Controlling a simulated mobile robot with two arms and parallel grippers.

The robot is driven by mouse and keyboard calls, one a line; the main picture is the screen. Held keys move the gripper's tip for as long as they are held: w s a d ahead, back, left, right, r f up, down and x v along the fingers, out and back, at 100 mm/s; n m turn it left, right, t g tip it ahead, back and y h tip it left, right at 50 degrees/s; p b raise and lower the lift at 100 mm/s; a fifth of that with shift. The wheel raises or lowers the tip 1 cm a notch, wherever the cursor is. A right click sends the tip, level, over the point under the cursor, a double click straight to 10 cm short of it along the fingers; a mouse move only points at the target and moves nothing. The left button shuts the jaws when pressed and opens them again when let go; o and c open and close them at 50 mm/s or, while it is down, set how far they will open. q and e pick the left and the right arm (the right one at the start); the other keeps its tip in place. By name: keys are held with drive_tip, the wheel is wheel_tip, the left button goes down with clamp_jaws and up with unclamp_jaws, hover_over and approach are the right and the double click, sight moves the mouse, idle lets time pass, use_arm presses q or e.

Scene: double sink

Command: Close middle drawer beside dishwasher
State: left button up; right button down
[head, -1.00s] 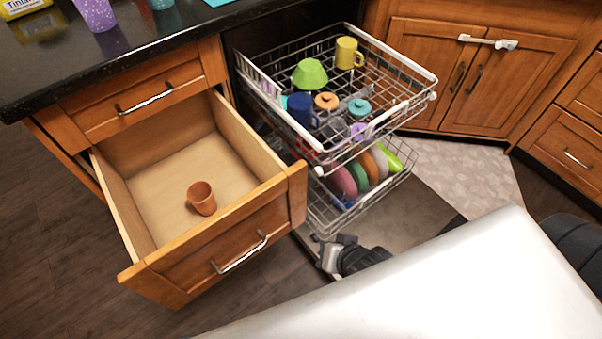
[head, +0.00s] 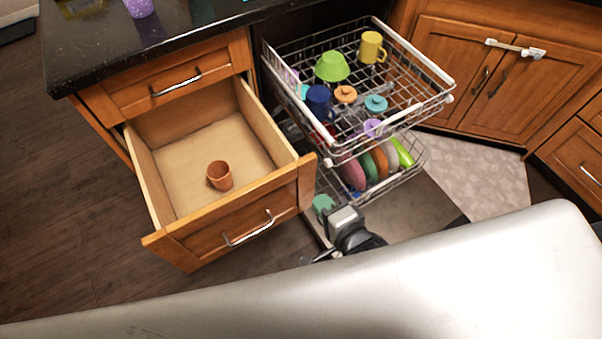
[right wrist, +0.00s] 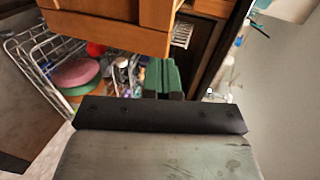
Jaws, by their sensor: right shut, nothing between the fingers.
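The wooden middle drawer (head: 240,223) is pulled well out, below a shut top drawer (head: 176,90). Its front has a curved metal handle (head: 249,229). A small terracotta cup (head: 220,176) stands inside, near the front. My right gripper (head: 323,203) is shut and empty, just right of the drawer front's right end and by the dishwasher's lower rack. In the right wrist view its green fingers (right wrist: 163,77) lie together, and the wooden drawer (right wrist: 112,28) fills the top. Contact between fingers and drawer cannot be told. My left gripper is not in view.
The dishwasher's upper rack (head: 445,91) and lower rack (head: 402,178) stand pulled out to the right, loaded with colourful dishes. A black counter (head: 90,60) is above the drawers. Dark wood floor (head: 70,220) is clear at left.

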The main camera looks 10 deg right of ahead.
sight(295, 169)
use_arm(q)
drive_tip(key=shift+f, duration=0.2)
use_arm(e)
drive_tip(key=x, duration=0.6)
drive_tip(key=r+x, duration=0.1)
drive_tip(key=x, duration=0.2)
drive_tip(key=shift+w+a, duration=0.15)
drive_tip(key=shift+w, duration=0.3)
drive_tip(key=shift+w, duration=0.1)
